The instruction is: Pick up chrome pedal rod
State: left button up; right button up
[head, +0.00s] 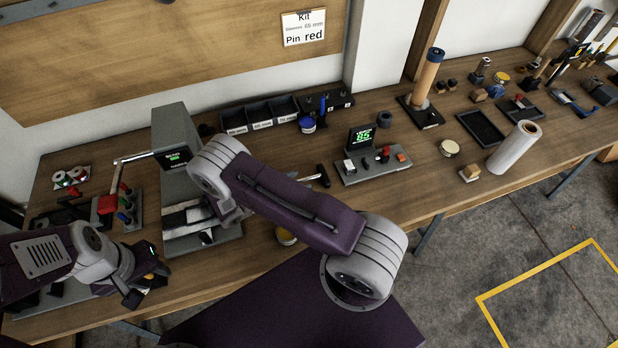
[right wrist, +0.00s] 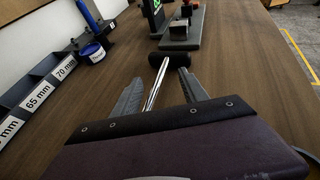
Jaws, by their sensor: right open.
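The chrome pedal rod (right wrist: 154,90) has a bright shaft and a black end, and lies between the fingers of my right gripper (right wrist: 161,76) in the right wrist view. The fingers are apart on either side of it; I cannot tell if either touches it.
A grey press-like machine (head: 174,130) stands left of my right arm. Labelled bins (head: 260,114) and a blue-lidded jar (head: 307,124) are behind. A base with a green display (head: 374,168) stands right of the rod. The wooden table (head: 418,185) has bare space beyond it.

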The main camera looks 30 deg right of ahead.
aim_at(309, 177)
jog(key=x, duration=0.4)
jog(key=shift+p, duration=0.3)
jog(key=shift+a, duration=0.2)
grip_shut()
jog(key=shift+r, duration=0.1)
